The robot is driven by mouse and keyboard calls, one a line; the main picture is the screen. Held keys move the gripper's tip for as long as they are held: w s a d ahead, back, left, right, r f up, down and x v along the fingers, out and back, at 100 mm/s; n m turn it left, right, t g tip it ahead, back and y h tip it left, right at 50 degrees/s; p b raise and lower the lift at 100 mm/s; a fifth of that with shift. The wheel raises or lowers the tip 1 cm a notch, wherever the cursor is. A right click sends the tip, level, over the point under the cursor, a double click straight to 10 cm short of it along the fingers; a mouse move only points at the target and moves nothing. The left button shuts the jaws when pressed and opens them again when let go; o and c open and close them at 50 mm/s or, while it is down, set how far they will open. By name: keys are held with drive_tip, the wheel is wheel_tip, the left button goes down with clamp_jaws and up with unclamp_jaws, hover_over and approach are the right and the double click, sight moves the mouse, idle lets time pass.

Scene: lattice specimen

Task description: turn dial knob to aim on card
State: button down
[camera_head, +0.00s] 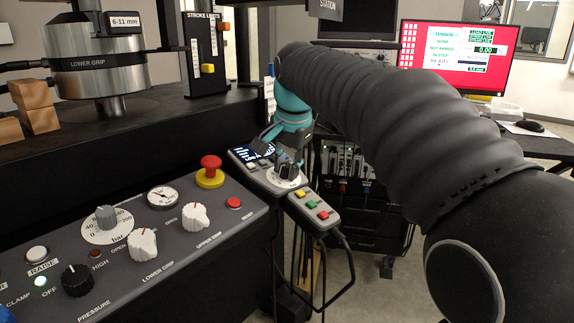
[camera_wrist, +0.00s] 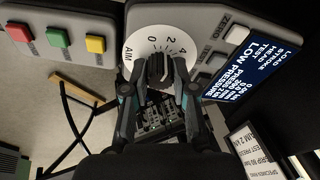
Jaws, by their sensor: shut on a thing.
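The dial knob (camera_wrist: 160,66) is a dark grip on a white dial (camera_wrist: 140,45) marked AIM, 0, 2 and 4. My gripper (camera_wrist: 159,74) has a finger on each side of the knob and is shut on it. In the head view my gripper (camera_head: 287,160) reaches down onto the dial (camera_head: 283,182) on the grey control box. Which mark the knob points to is hard to tell. A white card (camera_wrist: 252,148) with black print, including the word AIM, shows at lower right in the wrist view; its figure is too small to read surely.
Beside the dial are a blue screen (camera_wrist: 258,58) reading LOW PRESSURE and a ZERO button. A box with yellow, green and red buttons (camera_head: 311,205) adjoins it. A larger console (camera_head: 150,260) with an emergency stop (camera_head: 210,172) stands left. A red monitor (camera_head: 455,58) stands behind right.

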sight(287, 164)
drive_tip(key=c, duration=0.9)
unclamp_jaws()
drive_tip(key=shift+c, duration=0.2)
drive_tip(key=shift+s+r, duration=0.1)
drive_tip(key=shift+r, duration=0.4)
drive_tip(key=shift+v, duration=1.15)
drive_tip(key=s+d, duration=0.3)
drive_tip(key=s, duration=0.8)
drive_tip(key=shift+s+f, duration=0.2)
drive_tip(key=shift+s, duration=0.1)
drive_tip(key=shift+d, duration=0.1)
